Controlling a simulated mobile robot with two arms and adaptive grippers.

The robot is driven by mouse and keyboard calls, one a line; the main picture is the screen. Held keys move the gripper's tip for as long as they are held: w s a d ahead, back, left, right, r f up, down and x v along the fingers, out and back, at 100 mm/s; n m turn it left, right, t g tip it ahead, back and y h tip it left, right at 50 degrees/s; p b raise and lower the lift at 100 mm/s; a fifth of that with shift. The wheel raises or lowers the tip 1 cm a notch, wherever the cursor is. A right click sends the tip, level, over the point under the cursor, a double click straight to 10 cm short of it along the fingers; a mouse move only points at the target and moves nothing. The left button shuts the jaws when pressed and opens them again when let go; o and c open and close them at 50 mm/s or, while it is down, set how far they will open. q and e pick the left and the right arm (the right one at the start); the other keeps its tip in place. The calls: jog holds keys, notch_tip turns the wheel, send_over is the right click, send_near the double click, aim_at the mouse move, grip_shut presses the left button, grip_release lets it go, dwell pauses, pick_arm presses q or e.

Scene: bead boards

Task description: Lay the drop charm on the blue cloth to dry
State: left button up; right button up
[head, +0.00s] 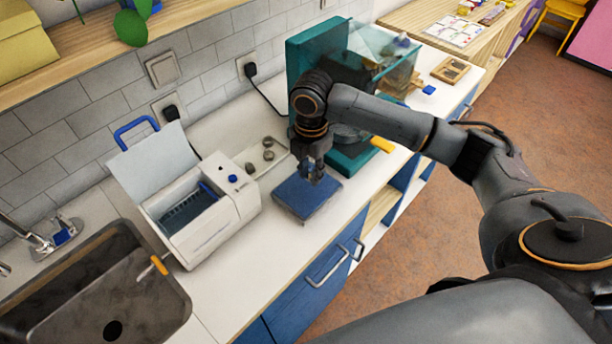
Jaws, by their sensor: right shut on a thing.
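The blue cloth (293,203) lies as a flat square on the white counter, near its front edge. My right gripper (314,178) points down over the back right part of the cloth. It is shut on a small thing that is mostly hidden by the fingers. I cannot make out the drop charm's shape, nor whether it touches the cloth. My left gripper is not in view.
A white machine (205,225) with its lid raised stands left of the cloth. A tray with several small grey pieces (268,155) is behind it. A teal machine (318,48) stands close behind my right arm. A sink (75,285) is at lower left.

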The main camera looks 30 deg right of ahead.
aim_at(306, 189)
jog(key=shift+w+a+f, duration=0.1)
jog(key=shift+w+f, duration=0.45)
jog(key=shift+f, duration=0.05)
jog(key=f+p, duration=0.1)
jog(key=f, duration=0.1)
jog(key=shift+w+a+f+p, duration=0.1)
jog(key=shift+w+f+p, duration=0.1)
jog(key=shift+f+p, duration=0.2)
jog(key=shift+f, duration=0.5)
jog(key=shift+f, duration=0.1)
jog(key=o, duration=0.9)
jog(key=shift+o, duration=0.2)
notch_tip(306, 189, up, 12)
jog(key=b, duration=0.3)
